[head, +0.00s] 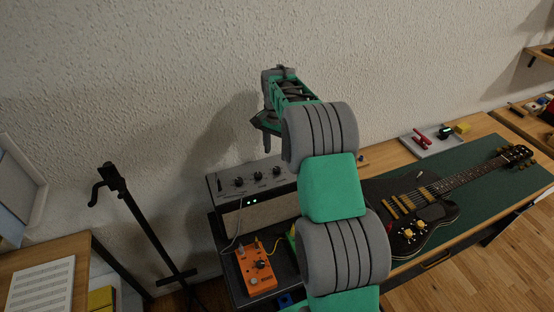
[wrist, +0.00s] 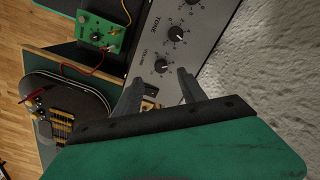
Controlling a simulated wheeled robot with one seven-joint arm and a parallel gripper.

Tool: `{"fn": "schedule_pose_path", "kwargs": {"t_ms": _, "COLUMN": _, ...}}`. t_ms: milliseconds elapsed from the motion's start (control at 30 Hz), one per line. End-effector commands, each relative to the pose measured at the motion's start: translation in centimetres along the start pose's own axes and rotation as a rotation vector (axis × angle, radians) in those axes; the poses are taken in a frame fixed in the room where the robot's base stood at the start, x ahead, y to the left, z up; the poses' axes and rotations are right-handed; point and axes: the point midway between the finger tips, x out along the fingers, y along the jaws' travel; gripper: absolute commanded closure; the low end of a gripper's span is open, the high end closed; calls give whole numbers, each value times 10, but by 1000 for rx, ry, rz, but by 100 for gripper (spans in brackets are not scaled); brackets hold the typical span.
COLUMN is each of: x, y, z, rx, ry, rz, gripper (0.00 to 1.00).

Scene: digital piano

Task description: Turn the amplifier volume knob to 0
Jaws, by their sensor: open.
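The amplifier (head: 222,188) stands against the wall with a row of dark knobs on its grey top panel. It also shows in the wrist view (wrist: 205,42). The volume knob (wrist: 162,66) has a white pointer mark and a small label beside it that seems to read VOLUME. It appears to be the rightmost knob (head: 276,171) in the head view. My gripper (wrist: 160,81) is open and empty, with its two fingers apart in front of the volume knob.
The tone knob (wrist: 176,35) sits close to the volume knob. An orange pedal (head: 256,270) and a green pedal (wrist: 101,32) with cables lie before the amplifier. A guitar (head: 410,215) lies on a green mat (head: 470,200) to the right. A black stand (head: 145,225) is left.

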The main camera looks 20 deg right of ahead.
Motion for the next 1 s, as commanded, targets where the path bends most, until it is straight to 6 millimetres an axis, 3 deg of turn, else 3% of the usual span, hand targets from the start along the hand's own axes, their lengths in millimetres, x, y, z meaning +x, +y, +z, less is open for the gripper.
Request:
{"fn": "schedule_pose_path", "kwargs": {"t_ms": 167, "x": 17, "y": -1, "z": -8, "rx": 33, "ry": -8, "rz": 7, "gripper": 51}}
{"fn": "schedule_pose_path", "kwargs": {"t_ms": 533, "x": 78, "y": -1, "z": -7, "rx": 29, "ry": -5, "rz": 5, "gripper": 51}}
{"fn": "schedule_pose_path", "kwargs": {"t_ms": 833, "x": 85, "y": -1, "z": -7, "rx": 28, "ry": -3, "rz": 3, "gripper": 51}}
{"fn": "schedule_pose_path", "kwargs": {"t_ms": 1000, "x": 84, "y": -1, "z": -7, "rx": 28, "ry": -3, "rz": 3, "gripper": 65}}
